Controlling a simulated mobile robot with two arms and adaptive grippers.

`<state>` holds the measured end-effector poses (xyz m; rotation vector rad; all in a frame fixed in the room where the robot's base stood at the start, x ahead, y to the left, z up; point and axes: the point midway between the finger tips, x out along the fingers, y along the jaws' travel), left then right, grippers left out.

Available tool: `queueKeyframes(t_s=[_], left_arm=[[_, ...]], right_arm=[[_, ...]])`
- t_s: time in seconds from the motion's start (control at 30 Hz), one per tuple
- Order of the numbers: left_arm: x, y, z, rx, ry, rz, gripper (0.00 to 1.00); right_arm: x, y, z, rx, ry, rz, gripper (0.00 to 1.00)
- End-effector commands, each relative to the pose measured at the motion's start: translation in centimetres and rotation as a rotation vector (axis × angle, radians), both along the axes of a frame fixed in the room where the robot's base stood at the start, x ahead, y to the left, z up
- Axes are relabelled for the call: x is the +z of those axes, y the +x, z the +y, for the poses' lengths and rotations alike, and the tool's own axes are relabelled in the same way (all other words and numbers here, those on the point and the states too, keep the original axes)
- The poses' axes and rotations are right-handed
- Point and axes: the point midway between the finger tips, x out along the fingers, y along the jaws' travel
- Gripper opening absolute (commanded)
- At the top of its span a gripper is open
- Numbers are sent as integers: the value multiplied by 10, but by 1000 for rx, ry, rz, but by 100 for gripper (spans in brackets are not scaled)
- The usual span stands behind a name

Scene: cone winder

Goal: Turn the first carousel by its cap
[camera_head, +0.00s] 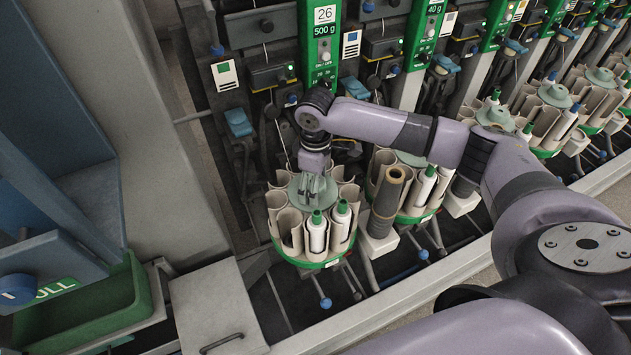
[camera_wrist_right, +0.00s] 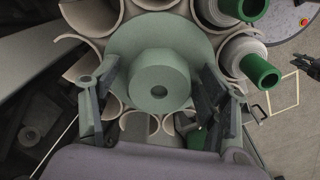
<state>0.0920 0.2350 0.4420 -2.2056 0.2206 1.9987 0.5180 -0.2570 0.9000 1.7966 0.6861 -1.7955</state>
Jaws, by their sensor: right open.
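The first carousel (camera_head: 310,262) stands below the green unit marked 26. It is a ring of beige open tubes on a green-rimmed base. Its cap is a grey-green disc (camera_head: 293,196) with a round raised hub (camera_wrist_right: 158,82), centred in the right wrist view. My right gripper (camera_head: 313,190) is over the cap, pointing down. In the right wrist view its open fingers stand left and right of the hub, with visible gaps. Two white bobbins with green tips (camera_head: 317,228) stand in the carousel's front tubes.
A second carousel (camera_head: 418,215) stands close on the right, with a brown tube (camera_head: 386,195) on a peg between the two. More carousels line up to the right. A grey box (camera_head: 218,308) and a green bin (camera_head: 90,305) are at the left.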

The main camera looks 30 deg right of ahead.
Motion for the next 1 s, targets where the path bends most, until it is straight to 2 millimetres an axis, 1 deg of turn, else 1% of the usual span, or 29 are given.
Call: queueKeyframes(t_s=[0.03,0.1,0.3,0.7,1.0], left_arm=[[0,-5,0,0,1,7,18],[0,-9,1,0,1,14,18],[-1,-11,1,0,2,17,18],[0,-4,0,0,0,6,18],[0,-3,0,0,0,4,18]], right_arm=[[-2,0,0,0,-1,1,70],[-3,0,0,1,-1,1,70],[-3,0,0,0,-1,1,70],[-3,0,0,0,-1,1,43],[-3,0,0,0,-1,1,23]])
